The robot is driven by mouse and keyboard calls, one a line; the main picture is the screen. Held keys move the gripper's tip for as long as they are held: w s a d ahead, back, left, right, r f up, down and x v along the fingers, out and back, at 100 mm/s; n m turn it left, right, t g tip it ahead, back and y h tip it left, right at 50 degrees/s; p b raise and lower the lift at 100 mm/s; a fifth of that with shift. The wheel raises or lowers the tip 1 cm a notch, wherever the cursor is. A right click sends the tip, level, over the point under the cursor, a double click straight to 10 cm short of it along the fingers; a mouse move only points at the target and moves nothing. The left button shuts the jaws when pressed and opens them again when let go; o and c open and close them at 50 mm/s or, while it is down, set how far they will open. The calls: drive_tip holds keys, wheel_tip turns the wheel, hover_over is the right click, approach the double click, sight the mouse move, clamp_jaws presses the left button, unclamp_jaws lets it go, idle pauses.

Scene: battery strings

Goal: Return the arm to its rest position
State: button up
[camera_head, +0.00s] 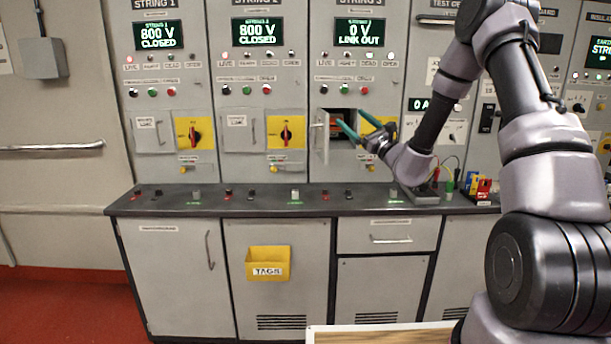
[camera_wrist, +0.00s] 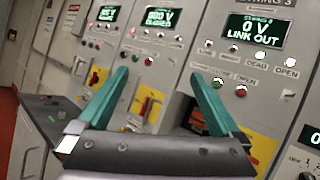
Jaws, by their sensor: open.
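My arm reaches in from the right in the head view. My gripper (camera_head: 350,118) is open, with its teal fingers apart and nothing between them. It is in front of the String 3 panel, close to the open compartment (camera_head: 340,142), whose small door (camera_head: 321,143) stands swung out to the left. In the wrist view my gripper (camera_wrist: 160,73) is also empty, and its right finger covers part of that compartment. The String 3 display (camera_head: 360,33) reads 0 V LINK OUT. Whether the fingers touch the panel cannot be told.
A dark counter (camera_head: 150,200) runs below the panels, with small items on it. Strings 1 and 2 show 800 V CLOSED and their small doors are shut. A yellow TAGS bin (camera_head: 268,263) hangs below. Coloured items (camera_head: 478,185) stand on the counter at right. Red floor is clear at left.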

drive_tip(key=s+a+r+n+g+y, duration=0.4)
drive_tip(key=s+a+r+n+g, duration=0.35)
drive_tip(key=s+n+g, duration=0.35)
drive_tip(key=s+a+n+g+h, duration=0.2)
drive_tip(key=s+n+g+h, duration=0.3)
drive_tip(key=s, duration=0.8)
drive_tip(key=s+d+f+n+h, duration=0.25)
drive_tip(key=s+d+h, duration=0.35)
drive_tip(key=s+d, duration=0.3)
drive_tip(key=s+d+r+n+t+h, duration=0.2)
drive_tip(key=s+d+r+t+h, duration=0.1)
drive_tip(key=d, duration=0.7)
drive_tip(key=s+t+h, duration=0.1)
drive_tip(key=t+h, duration=0.1)
drive_tip(key=h, duration=0.1)
drive_tip(key=shift+s+d, duration=0.2)
drive_tip(key=shift+s, duration=0.1)
